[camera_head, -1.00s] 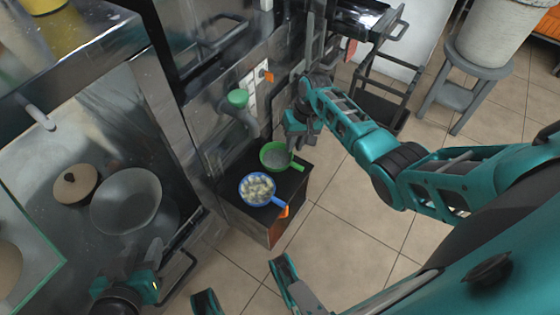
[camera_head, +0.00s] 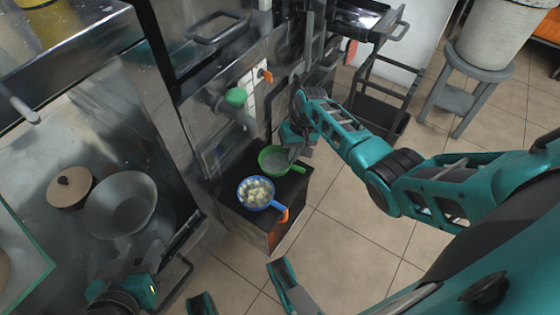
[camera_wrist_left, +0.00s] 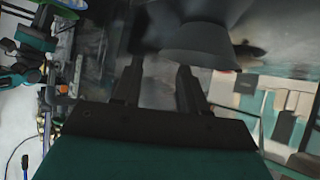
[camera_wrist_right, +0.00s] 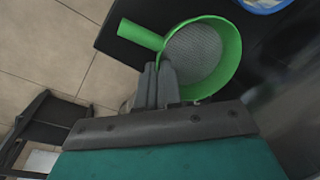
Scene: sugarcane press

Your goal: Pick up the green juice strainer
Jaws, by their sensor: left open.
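The green juice strainer (camera_head: 268,162) has a round mesh bowl and a short handle. It rests on the dark top of a low box. My right gripper (camera_head: 298,150) is at its rim from above. In the right wrist view the fingers (camera_wrist_right: 158,85) of this gripper are close together on the bowl's rim beside the handle, seemingly with the rim between them; the strainer (camera_wrist_right: 228,80) looks level. My left gripper (camera_head: 190,245) is open and empty at lower left, far from the strainer. Its spread fingers (camera_wrist_left: 158,85) show in the left wrist view.
The metal press with a green-capped part (camera_head: 236,97) stands behind. A grey bowl (camera_head: 123,205) and a lid (camera_head: 70,187) lie on the metal counter.

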